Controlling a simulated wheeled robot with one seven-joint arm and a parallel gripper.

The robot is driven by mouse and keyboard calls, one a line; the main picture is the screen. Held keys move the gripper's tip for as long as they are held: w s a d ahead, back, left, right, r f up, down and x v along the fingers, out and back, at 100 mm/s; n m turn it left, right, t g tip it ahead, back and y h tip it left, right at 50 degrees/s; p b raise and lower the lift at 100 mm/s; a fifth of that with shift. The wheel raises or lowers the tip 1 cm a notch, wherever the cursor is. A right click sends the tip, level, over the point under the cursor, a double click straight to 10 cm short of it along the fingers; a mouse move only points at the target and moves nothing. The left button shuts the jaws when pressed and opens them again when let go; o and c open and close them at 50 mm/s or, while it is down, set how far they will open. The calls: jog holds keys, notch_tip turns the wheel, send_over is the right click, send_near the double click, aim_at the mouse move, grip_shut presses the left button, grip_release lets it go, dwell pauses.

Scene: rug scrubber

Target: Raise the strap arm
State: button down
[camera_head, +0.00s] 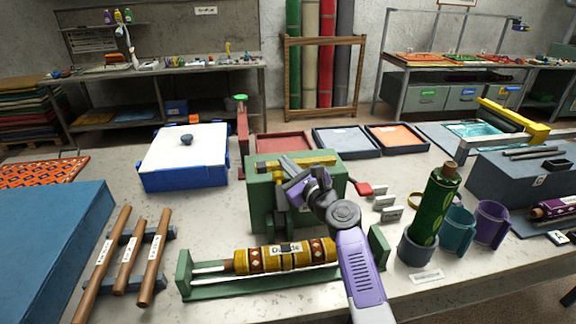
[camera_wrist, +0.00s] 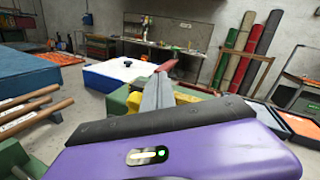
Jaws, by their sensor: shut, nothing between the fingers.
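A green machine block (camera_head: 262,190) stands mid-table with a yellow bar (camera_head: 306,162) across its top. A red upright lever (camera_head: 242,140) with a green top stands at its back left, and a red-handled part (camera_head: 362,188) sticks out at its right. I cannot tell for certain which part is the strap arm. A rolled patterned rug labelled piece (camera_head: 285,257) lies in a green cradle (camera_head: 270,289) in front. My gripper (camera_head: 292,188) is over the machine block, shut and empty. In the wrist view its grey fingers (camera_wrist: 157,93) are together, pointing toward the red lever (camera_wrist: 167,65); contact is unclear.
A blue box with white lid (camera_head: 185,158) stands behind left. Wooden-handled rods (camera_head: 128,250) lie at front left. Red (camera_head: 283,142) and orange (camera_head: 398,138) trays lie behind.

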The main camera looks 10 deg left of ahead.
jog(key=shift+w+a+f+g+p, duration=0.2)
jog(key=shift+w+g+p, duration=0.15)
jog(key=shift+w, duration=0.15)
jog(key=shift+w+a+f+g+h+p, duration=0.1)
jog(key=shift+w+f+g+h+p, duration=0.15)
jog(key=shift+w+f+h+p, duration=0.25)
dwell(1.7)
jog(key=shift+s+r, duration=0.1)
jog(key=shift+r, duration=0.05)
